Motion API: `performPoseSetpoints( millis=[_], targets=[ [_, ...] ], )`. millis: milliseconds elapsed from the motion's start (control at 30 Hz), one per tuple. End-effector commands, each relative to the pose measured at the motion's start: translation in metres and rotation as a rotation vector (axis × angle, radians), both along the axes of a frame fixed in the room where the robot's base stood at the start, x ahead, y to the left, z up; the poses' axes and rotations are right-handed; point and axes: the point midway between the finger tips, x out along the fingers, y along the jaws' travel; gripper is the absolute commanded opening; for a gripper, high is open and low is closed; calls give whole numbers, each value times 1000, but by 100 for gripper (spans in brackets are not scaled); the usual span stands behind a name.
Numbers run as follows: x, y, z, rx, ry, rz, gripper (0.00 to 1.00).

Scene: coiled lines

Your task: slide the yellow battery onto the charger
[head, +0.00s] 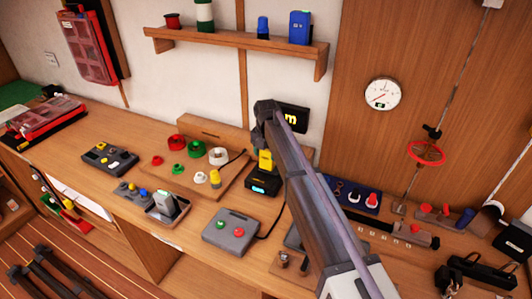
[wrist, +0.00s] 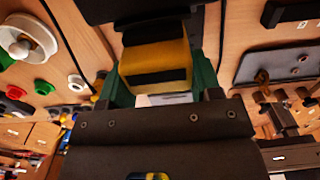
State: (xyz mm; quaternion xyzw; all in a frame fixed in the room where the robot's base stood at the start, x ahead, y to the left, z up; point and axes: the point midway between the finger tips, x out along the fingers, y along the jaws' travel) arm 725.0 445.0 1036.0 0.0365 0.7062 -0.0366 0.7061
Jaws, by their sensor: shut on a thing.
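The yellow battery (head: 265,160) shows below the end of my arm in the head view, just above the black charger (head: 261,187) with its lit blue display. In the wrist view the battery (wrist: 155,52) has a black band and sits between the green fingers of my gripper (wrist: 160,84), which is shut on it. A dark body at the top edge of the wrist view, right against the battery's far end, looks like the charger (wrist: 140,10). I cannot tell whether battery and charger touch or are engaged. My arm hides part of the battery's upper side.
A wooden board with red, green and white coils (head: 218,156) lies left of the charger. A grey box with green and red buttons (head: 231,231) stands in front, with a black cable on its right. A blue tray (head: 357,196) lies to the right. A shelf (head: 235,48) hangs above.

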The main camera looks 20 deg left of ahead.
Motion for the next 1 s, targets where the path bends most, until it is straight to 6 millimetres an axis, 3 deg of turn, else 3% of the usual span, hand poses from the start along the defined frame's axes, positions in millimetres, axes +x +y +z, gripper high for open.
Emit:
performPoseSetpoints(
  millis=[1000],
  targets=[
    [0, 0, -10, 0, 0, 0, 25]
  ],
)
